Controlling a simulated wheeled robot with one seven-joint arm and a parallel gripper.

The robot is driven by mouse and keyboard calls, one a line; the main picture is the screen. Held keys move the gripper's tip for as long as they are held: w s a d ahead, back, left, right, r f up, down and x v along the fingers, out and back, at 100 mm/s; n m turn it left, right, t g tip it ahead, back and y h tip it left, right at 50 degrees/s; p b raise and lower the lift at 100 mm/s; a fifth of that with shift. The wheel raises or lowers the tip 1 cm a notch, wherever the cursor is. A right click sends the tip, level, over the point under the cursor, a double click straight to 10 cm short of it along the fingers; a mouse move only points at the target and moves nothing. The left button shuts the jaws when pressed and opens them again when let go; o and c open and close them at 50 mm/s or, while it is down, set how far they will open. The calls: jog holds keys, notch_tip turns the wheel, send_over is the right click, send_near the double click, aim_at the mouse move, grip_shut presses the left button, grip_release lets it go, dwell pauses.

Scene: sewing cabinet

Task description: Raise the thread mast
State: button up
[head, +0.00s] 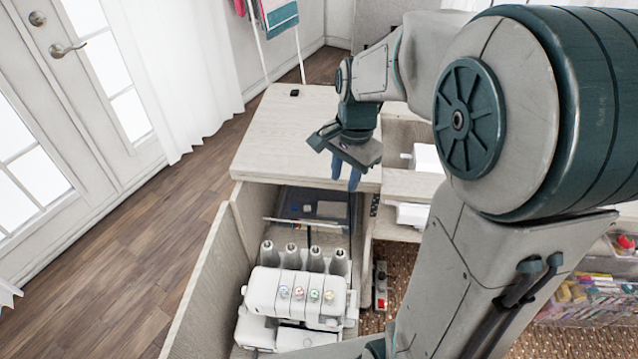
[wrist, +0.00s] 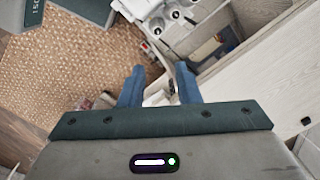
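A white sewing machine (head: 290,295) with several coloured dials sits in the open cabinet bay, and part of it shows at the top of the wrist view (wrist: 137,7). Several grey thread cones (head: 292,257) stand behind it. A thin dark upright rod (head: 308,240) shows among the cones; I cannot tell for sure that it is the thread mast. My gripper (head: 346,174) is above the back right of the bay, pointing down. Its blue fingers are apart in the wrist view (wrist: 160,84), with nothing clearly held. A pale edge shows between them, its depth unclear.
The wooden cabinet top (head: 290,130) lies behind the bay, with a small black object (head: 294,93) on it. The cabinet's side panel (head: 205,275) borders the bay at left. White items (head: 425,158) fill shelves at right. A clear drawer box (head: 590,295) stands far right.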

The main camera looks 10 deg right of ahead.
jog(key=w+f+m+g+b, duration=0.1)
jog(key=w+f+m+g, duration=0.1)
jog(key=w+f+m, duration=0.9)
notch_tip(320, 180, down, 14)
jog(key=s, duration=0.2)
jog(key=shift+a+f, duration=0.25)
jog(key=shift+a, duration=0.2)
jog(key=shift+s, duration=0.1)
jog(key=shift+r, duration=0.1)
grip_shut()
